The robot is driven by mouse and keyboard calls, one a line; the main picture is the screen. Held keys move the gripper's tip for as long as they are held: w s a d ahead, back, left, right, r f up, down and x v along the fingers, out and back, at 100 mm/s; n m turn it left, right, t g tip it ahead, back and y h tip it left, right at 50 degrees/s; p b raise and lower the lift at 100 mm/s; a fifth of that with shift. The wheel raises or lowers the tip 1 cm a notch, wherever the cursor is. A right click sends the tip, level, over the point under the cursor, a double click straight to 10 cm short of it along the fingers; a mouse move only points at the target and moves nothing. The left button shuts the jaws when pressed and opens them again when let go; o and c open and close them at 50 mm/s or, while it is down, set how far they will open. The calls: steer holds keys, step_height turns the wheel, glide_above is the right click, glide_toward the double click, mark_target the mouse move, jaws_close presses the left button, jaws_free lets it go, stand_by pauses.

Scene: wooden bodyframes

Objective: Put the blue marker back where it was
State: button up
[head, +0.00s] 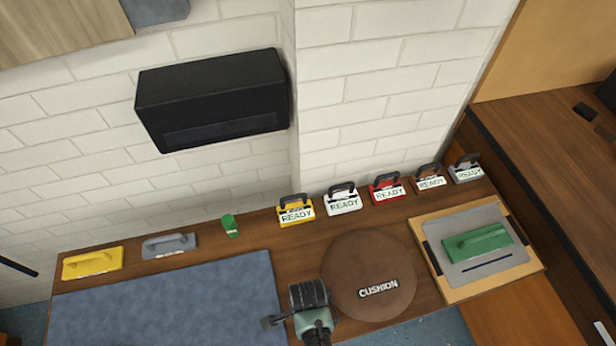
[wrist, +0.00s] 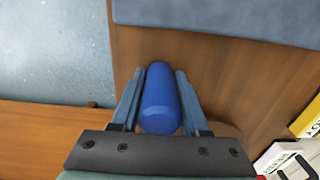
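My gripper (wrist: 160,72) has its two blue-grey fingers close along both sides of a blue marker (wrist: 160,100), a thick blue cylinder lined up with the fingers. The fingers look shut on it, though the exact contact is hard to see. In the head view my gripper (head: 308,310) is at the bottom middle, between the blue mat and the brown round cushion. The blue marker does not show there. A green marker (head: 230,226) of similar shape stands upright at the back of the table, between the grey block and the yellow READY block.
The blue mat (head: 165,305) covers the table's left part. The round cushion (head: 368,275) is right of my gripper. A row of READY blocks (head: 343,200) lines the wall. A yellow block (head: 92,263) and grey block (head: 169,244) lie behind the mat. A tray (head: 478,289) holds a green block.

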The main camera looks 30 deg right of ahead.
steer(key=o, duration=0.3)
steer(key=shift+r, duration=0.1)
